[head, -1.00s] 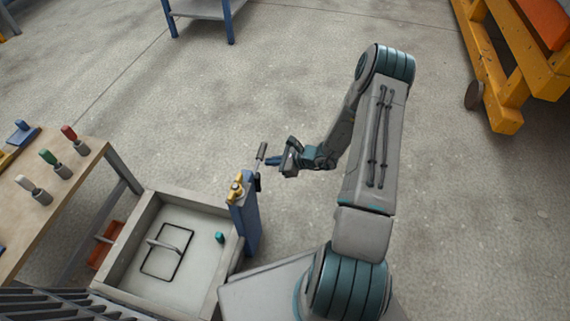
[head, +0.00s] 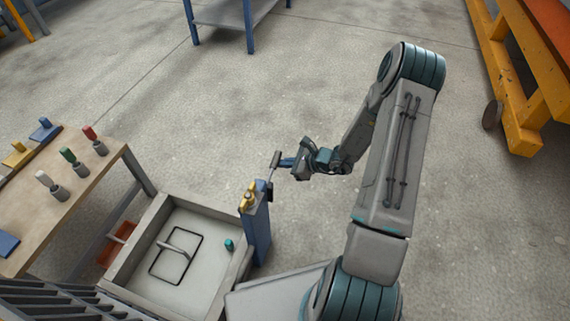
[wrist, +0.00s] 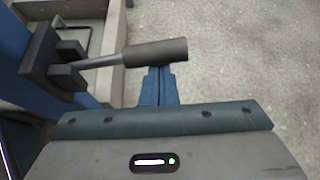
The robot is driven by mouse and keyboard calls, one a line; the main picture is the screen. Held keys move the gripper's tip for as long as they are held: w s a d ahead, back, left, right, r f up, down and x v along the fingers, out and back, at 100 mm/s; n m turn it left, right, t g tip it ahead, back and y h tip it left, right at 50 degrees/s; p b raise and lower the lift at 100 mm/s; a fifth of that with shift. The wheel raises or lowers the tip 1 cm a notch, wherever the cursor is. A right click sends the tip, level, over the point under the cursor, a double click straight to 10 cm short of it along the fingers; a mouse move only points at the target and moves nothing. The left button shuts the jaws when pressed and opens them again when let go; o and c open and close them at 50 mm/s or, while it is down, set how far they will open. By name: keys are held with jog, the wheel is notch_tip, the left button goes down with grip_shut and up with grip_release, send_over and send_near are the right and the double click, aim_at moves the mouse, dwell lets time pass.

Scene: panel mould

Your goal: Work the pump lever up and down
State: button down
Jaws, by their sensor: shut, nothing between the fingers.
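The pump is a blue post (head: 257,238) with a yellow fitting (head: 248,198) on top, beside the tray's right wall. Its lever has a thin metal rod and a dark cylindrical grip (head: 275,160), sticking up and away from the post. In the wrist view the lever grip (wrist: 155,52) lies crosswise, its rod running left to a black bracket (wrist: 50,65). My gripper (head: 283,162) is shut and empty, its blue fingertips at the grip. In the wrist view the fingertips (wrist: 160,75) sit right at the grip's lower edge; I cannot tell whether they touch.
A shallow grey tray (head: 150,225) with a wire handle and a small teal piece is left of the pump. A wooden bench (head: 85,185) with several coloured handles stands further left. A blue table (head: 225,12) and a yellow frame (head: 520,130) stand farther off. Floor beyond the pump is clear.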

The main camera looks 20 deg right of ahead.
jog(key=r, duration=0.2)
jog(key=shift+s+a+r+p, duration=0.25)
jog(key=shift+s+r+p, duration=0.05)
jog(key=shift+r+p, duration=0.1)
jog(key=shift+f, duration=0.15)
notch_tip(320, 180, down, 4)
jog(key=w+d+b, duration=0.1)
jog(key=d+b, duration=0.1)
jog(key=b, duration=0.1)
jog(key=s+a+p+v, duration=0.1)
jog(key=p+v, duration=0.3)
jog(key=v, duration=0.6)
jog(key=shift+s, duration=0.2)
jog(key=shift+a, duration=0.1)
